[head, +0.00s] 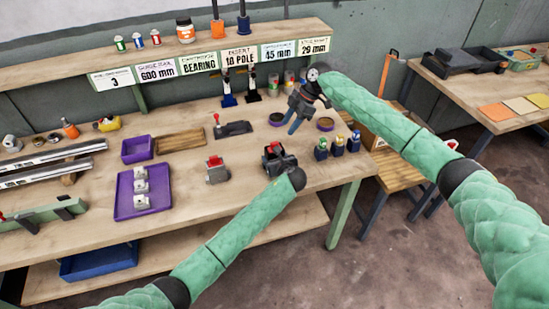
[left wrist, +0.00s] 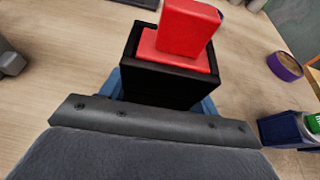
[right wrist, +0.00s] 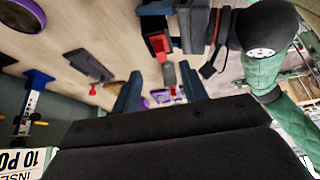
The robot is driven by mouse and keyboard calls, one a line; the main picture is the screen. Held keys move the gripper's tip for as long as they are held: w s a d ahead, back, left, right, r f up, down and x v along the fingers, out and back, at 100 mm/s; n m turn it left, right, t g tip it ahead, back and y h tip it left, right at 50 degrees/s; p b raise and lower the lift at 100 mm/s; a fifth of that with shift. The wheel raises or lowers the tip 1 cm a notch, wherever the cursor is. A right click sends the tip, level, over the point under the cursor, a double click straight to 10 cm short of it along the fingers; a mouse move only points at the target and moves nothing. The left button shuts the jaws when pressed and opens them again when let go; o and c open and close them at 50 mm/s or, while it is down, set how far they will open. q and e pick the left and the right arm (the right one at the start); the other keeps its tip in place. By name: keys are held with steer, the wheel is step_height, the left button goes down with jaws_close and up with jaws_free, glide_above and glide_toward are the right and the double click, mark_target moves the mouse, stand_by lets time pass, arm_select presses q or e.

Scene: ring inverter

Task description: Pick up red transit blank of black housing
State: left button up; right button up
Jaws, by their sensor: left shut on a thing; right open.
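The black housing (left wrist: 172,84) with the red transit blank (left wrist: 190,28) in it fills the top of the left wrist view. The blank's red block stands up above the housing's rim. My left gripper (head: 279,165) is shut on the black housing at the bench's front; its blue fingers show either side of the housing. In the head view the red blank (head: 273,147) shows on top. My right gripper (head: 296,121) is open and empty, above the bench, behind and right of the housing. The right wrist view shows its two blue fingers apart and the red blank (right wrist: 158,44) beyond them.
A grey housing with a red top (head: 215,170) stands to the left. A purple tray (head: 125,205) with white parts lies farther left. A dark fixture with a red knob (head: 234,129) lies behind.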

steer(key=shift+o, duration=0.5)
steer(key=shift+w+a+r, duration=0.1)
steer(key=shift+r, duration=0.2)
step_height(320, 180, up, 4)
steer(key=m+t+h, duration=0.2)
steer(key=m+h, duration=0.3)
steer(key=m, duration=0.8)
glide_above(276, 144)
steer(key=f+m, duration=0.1)
steer(key=f, duration=0.1)
steer(key=f+m, duration=0.3)
steer(key=f, duration=0.1)
steer(key=shift+d+f+h, duration=0.25)
steer(key=shift+f+h, duration=0.05)
steer(key=shift+f, duration=0.05)
steer(key=shift+a+f, duration=0.2)
steer(key=shift+f, duration=1.25)
steer(key=shift+a+f, duration=0.15)
steer(key=shift+f, duration=1.3)
steer(key=c, duration=0.7)
steer(key=shift+o, duration=0.2)
